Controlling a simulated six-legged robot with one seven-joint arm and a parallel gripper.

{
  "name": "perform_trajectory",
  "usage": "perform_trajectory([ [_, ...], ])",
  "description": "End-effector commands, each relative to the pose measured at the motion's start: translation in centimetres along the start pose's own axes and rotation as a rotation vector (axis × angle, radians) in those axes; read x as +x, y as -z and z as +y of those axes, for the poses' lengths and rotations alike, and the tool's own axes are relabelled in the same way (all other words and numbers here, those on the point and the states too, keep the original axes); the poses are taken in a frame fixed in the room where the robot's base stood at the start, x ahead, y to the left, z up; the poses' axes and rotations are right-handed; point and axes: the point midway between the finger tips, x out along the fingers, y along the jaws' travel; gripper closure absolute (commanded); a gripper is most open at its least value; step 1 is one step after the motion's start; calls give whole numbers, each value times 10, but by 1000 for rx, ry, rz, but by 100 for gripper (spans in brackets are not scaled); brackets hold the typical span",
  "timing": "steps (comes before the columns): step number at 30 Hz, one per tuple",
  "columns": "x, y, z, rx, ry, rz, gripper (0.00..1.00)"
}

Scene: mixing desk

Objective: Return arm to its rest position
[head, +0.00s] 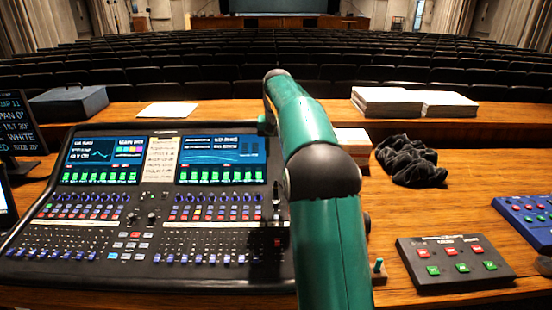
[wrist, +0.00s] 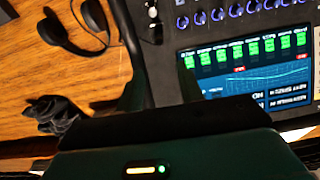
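My green arm (head: 335,240) rises from the bottom of the head view and reaches forward over the right side of the mixing console (head: 75,240). Its far end is mostly hidden behind the arm itself. In the wrist view my gripper (wrist: 161,86) shows two dark green fingertips apart, with nothing seen between them. The gripper is above the console's edge, beside a lit screen (wrist: 245,72). The dark gripper body fills the bottom of that view, with a small green and orange light.
A crumpled black cloth (head: 410,160) lies on the wooden desk to the right, before paper stacks (head: 385,101). A button box (head: 455,262) and a blue box (head: 528,215) stand at the right. Headphones (wrist: 72,32) show in the wrist view. A monitor (head: 18,125) stands left.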

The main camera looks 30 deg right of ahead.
Motion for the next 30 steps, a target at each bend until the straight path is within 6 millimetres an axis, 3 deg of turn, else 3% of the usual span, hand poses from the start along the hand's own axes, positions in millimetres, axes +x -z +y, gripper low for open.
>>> perform_trajectory([
  [15,-1,0,0,-1,0,0,63],
  [19,-10,-9,-6,-14,3,11,63],
  [23,-33,-35,-22,-54,9,40,63],
  [30,-76,-114,-51,-153,28,114,63],
])
